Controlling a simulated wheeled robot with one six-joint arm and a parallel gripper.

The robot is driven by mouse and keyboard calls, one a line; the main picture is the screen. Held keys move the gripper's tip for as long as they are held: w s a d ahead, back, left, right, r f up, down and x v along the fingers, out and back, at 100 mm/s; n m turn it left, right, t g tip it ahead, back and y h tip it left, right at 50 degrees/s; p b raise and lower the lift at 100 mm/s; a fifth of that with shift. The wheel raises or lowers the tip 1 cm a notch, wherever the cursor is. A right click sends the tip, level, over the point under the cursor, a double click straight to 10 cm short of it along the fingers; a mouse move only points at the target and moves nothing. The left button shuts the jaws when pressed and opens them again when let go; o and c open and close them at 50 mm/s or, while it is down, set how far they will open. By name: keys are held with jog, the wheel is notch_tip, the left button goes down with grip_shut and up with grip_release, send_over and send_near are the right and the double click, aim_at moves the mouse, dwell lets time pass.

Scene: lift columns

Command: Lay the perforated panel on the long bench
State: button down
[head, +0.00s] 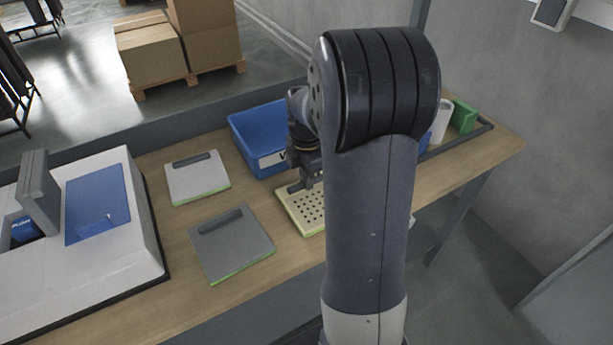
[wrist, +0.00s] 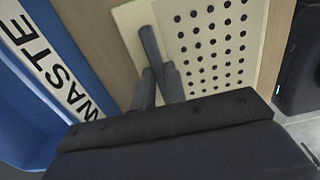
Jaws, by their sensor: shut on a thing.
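The perforated panel (head: 297,211) is a pale yellow plate with rows of dark holes. It lies flat at or just above the wooden top of the long bench (head: 180,235); I cannot tell whether it touches. My gripper (head: 304,184) points down at the panel's far edge and is shut on its dark bar handle. The wrist view shows the panel (wrist: 215,50) close up, with the fingers (wrist: 158,80) at the bar. My own arm hides the panel's right part in the head view.
A blue bin (head: 252,128) marked WASTE stands just behind the panel. A white-topped panel (head: 197,182) and a grey panel (head: 231,243) lie to the left, beside a large white machine (head: 110,270). A white cylinder (head: 441,120) and a green object (head: 464,115) stand at the right.

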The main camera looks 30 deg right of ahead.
jog(key=shift+f, duration=0.15)
jog(key=c, duration=1.5)
grip_release()
jog(key=shift+o, duration=0.2)
notch_tip(320, 180, up, 12)
jog(key=shift+r+p, duration=0.2)
jog(key=shift+p, duration=0.15)
